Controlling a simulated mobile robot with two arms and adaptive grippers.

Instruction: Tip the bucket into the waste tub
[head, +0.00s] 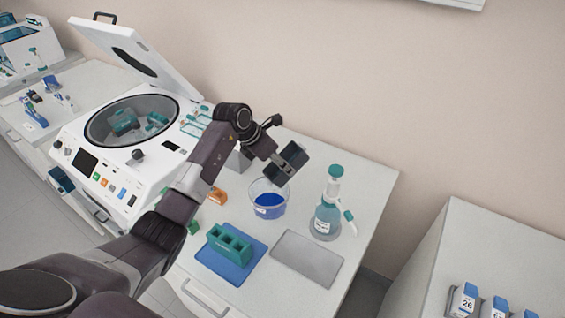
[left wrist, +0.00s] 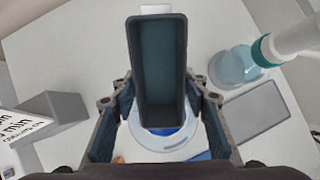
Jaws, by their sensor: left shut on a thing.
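My left gripper (head: 282,164) is shut on the dark blue-grey bucket (head: 294,155), which is tilted and held in the air above the waste tub. In the left wrist view the bucket (left wrist: 157,60) sits between the two fingers of the gripper (left wrist: 160,118), with its long open mouth facing the camera; I see nothing loose inside. The waste tub (head: 283,207) is a round clear tub with blue in it and a white label, standing on the bench. In the left wrist view its rim (left wrist: 185,142) shows partly behind the bucket. My right gripper is out of view.
A wash bottle (head: 327,215) stands right of the tub. A grey mat (head: 306,258) and a teal rack (head: 229,245) on a blue mat (head: 240,277) lie in front. An open centrifuge (head: 112,165) stands to the left. A grey block (left wrist: 50,115) is beside the gripper.

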